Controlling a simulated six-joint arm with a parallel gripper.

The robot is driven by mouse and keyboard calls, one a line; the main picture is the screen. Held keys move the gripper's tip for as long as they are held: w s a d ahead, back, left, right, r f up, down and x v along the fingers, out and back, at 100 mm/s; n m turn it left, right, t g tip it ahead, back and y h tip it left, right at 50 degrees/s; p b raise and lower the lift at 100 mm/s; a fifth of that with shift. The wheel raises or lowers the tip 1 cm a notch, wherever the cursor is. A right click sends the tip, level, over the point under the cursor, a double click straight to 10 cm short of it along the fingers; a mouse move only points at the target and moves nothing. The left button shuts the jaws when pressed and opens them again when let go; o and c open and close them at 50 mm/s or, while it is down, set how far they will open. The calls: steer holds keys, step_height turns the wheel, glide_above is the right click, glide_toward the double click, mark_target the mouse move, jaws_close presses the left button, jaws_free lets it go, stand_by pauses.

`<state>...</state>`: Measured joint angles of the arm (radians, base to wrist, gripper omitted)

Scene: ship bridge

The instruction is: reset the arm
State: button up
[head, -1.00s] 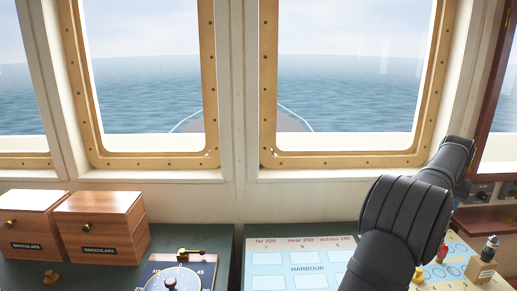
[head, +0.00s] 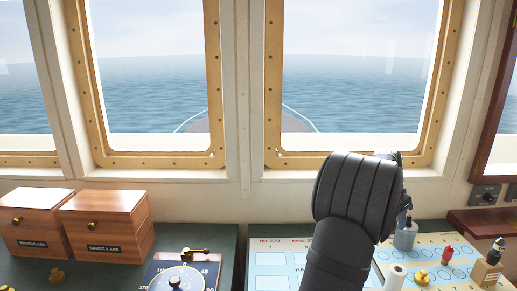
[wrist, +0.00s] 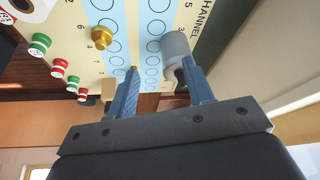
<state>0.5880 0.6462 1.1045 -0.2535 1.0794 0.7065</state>
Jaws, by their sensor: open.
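My gripper (wrist: 160,66) is open, with its two blue fingers apart over the channel board (wrist: 128,50) in the wrist view. A grey cylinder (wrist: 174,47) is close to the right finger, partly behind it; I cannot tell if they touch. In the head view my dark arm rises in front of the console and hides most of my gripper. The grey cylinder (head: 404,238) shows just right of the arm, with a fingertip seeming to be near its top.
A brass piece (head: 421,277), a white cylinder (head: 395,277), a red piece (head: 447,254) and a wooden block (head: 484,272) stand on the right board. Two binocular boxes (head: 106,227) and a dial (head: 180,277) are left. The harbour card (head: 272,260) is partly hidden.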

steer(key=a+f+m+g, duration=0.1)
steer(key=a+f+m, duration=0.25)
steer(key=a, duration=0.75)
steer(key=f, duration=0.6)
steer(key=shift+w+a+f, duration=0.2)
steer(key=shift+a+f, duration=0.05)
steer(key=shift+f, duration=0.05)
